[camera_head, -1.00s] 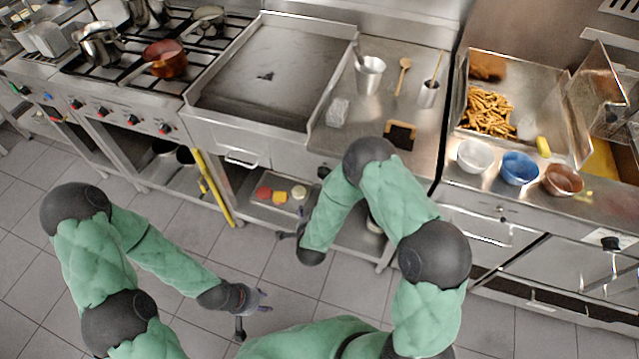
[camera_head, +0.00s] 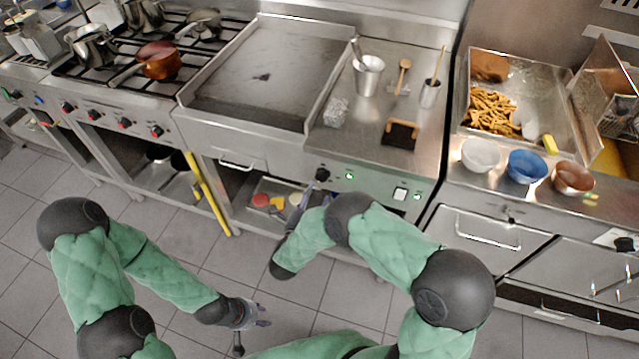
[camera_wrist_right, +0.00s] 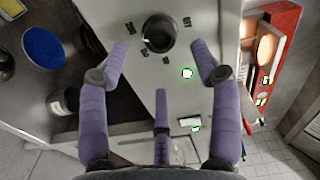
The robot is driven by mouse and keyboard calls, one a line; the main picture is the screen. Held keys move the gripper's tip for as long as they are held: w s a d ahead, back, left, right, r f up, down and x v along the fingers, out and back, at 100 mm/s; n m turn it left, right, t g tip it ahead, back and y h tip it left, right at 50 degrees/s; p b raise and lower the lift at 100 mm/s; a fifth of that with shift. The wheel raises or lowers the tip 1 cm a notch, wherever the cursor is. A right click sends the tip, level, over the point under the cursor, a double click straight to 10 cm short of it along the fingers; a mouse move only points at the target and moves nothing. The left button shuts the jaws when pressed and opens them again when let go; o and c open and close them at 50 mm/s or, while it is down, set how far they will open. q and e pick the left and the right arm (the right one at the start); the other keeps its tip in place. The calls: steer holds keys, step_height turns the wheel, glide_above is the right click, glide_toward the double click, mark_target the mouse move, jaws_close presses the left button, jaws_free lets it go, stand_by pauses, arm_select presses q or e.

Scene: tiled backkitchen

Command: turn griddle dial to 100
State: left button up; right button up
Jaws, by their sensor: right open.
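The griddle dial (camera_head: 322,175) is a round black knob on the steel front panel below the counter right of the griddle plate (camera_head: 270,75). In the right wrist view the dial (camera_wrist_right: 160,33) lies just beyond and between the fingertips, with dark marks around it and a small pale mark near its left edge. The marks are too small to read. My right gripper (camera_wrist_right: 159,58) is open and empty, facing the dial, with no visible contact. In the head view it (camera_head: 308,195) is just below the dial. My left gripper (camera_head: 262,312) is open and empty over the floor.
Green lights (camera_head: 349,176) and a white switch (camera_head: 400,193) are on the panel right of the dial. A shelf tray (camera_head: 262,186) with food sits below. Floor before the counter is clear.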

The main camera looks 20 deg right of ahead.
mark_target(321, 179)
steer(key=shift+b+x, duration=0.7)
steer(key=shift+x, duration=2.5)
steer(key=c, duration=1.1)
